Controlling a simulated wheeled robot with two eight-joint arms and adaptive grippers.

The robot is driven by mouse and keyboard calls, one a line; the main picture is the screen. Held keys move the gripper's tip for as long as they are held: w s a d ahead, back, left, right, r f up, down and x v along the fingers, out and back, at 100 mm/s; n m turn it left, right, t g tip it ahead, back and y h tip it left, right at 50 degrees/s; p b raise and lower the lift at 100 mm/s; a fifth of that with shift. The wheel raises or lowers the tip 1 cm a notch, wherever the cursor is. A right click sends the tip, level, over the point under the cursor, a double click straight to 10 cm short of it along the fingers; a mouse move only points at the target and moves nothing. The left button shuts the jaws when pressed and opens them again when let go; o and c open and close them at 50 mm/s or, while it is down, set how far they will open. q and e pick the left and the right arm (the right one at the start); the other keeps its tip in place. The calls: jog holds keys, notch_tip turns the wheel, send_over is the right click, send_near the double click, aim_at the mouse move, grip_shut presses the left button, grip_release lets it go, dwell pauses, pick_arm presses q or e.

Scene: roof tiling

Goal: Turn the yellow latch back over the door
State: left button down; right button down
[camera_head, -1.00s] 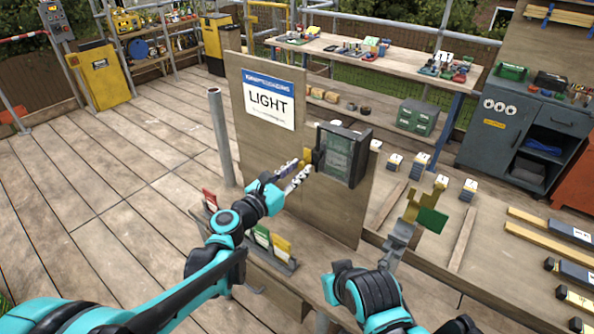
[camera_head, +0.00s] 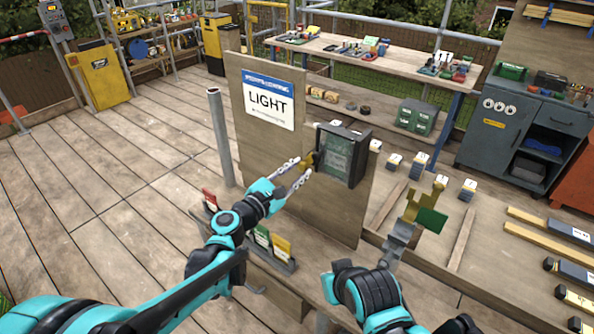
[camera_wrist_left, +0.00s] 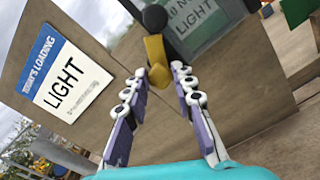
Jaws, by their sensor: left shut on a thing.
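The yellow latch (camera_head: 310,159) sits at the left edge of a dark-framed case on the upright board; it also shows in the left wrist view (camera_wrist_left: 158,62). It hangs from a black pivot (camera_wrist_left: 155,18) and points away from the glazed door (camera_head: 340,157), not across it. My left gripper (camera_head: 304,169) has its fingers on either side of the latch's free end and is shut on it; in the left wrist view its fingertips (camera_wrist_left: 159,74) flank the latch.
The board (camera_head: 255,152) carries a LIGHT sign (camera_head: 269,99). A grey post (camera_head: 220,135) stands to its left. Coloured cards (camera_head: 275,246) stand in a holder below. A grey and yellow fixture with a green plate (camera_head: 432,220) stands at right.

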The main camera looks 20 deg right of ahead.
pick_arm(q)
jog(key=m, duration=0.5)
jog(key=shift+m, duration=0.4)
jog(key=m, duration=0.5)
jog(key=shift+f+m, duration=0.15)
jog(key=shift+m, duration=0.25)
jog(key=shift+s, duration=0.1)
jog(key=c, duration=1.3)
grip_release()
jog(key=shift+o, duration=0.2)
jog(key=v, duration=1.2)
